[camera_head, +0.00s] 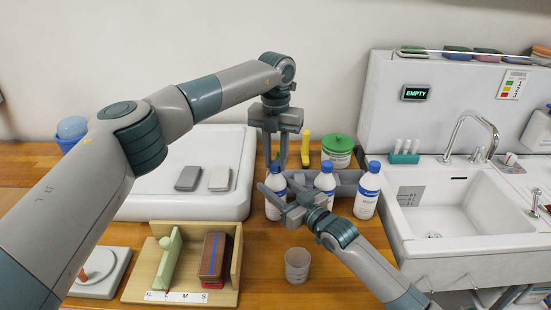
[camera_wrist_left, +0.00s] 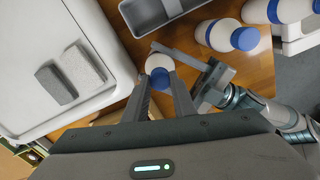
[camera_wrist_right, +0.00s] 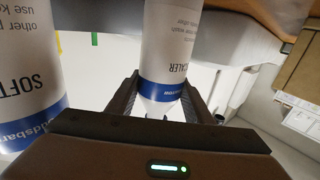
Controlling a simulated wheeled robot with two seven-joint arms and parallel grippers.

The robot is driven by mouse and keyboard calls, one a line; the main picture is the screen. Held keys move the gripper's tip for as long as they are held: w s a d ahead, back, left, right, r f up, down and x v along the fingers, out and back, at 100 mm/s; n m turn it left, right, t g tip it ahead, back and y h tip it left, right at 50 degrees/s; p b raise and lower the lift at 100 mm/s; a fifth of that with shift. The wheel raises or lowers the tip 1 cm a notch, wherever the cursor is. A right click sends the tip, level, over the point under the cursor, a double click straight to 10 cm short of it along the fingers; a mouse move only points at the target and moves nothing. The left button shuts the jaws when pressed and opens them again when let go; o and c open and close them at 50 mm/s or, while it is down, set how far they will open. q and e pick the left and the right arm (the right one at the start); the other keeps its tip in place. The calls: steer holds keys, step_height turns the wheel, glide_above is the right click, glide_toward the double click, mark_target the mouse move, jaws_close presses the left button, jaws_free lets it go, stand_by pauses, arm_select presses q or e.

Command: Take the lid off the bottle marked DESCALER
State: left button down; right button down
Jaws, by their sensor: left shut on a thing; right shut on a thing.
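The DESCALER bottle (camera_wrist_right: 163,60) is white with a blue band; part of its name shows in the right wrist view. In the head view it is the leftmost upright bottle (camera_head: 273,208) of three. My right gripper (camera_head: 276,188) is shut on its body from the front. My left gripper (camera_head: 276,163) points down from above and is shut on its blue lid (camera_wrist_left: 158,77). The lid appears seated on the bottle; the fingers partly hide it. Beside it stand a middle bottle (camera_head: 325,182), and a right bottle (camera_head: 367,191). A neighbouring bottle (camera_wrist_right: 28,75) reads "SOFT".
A grey bin (camera_head: 347,178) stands behind the bottles, with a green-lidded tub (camera_head: 338,146) beyond it. A clear cup (camera_head: 297,264) stands in front. A wooden holder (camera_head: 140,283) and white tray (camera_head: 150,205) lie left; the sink (camera_head: 455,208) is right.

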mark_target(276, 163)
arm_select(q)
steer(key=n, duration=0.4)
steer(key=shift+n, duration=0.4)
steer(key=n, duration=0.3)
steer(key=shift+r, duration=0.45)
steer(key=shift+r, duration=0.65)
steer(key=shift+r, duration=0.1)
steer(key=shift+r, duration=1.95)
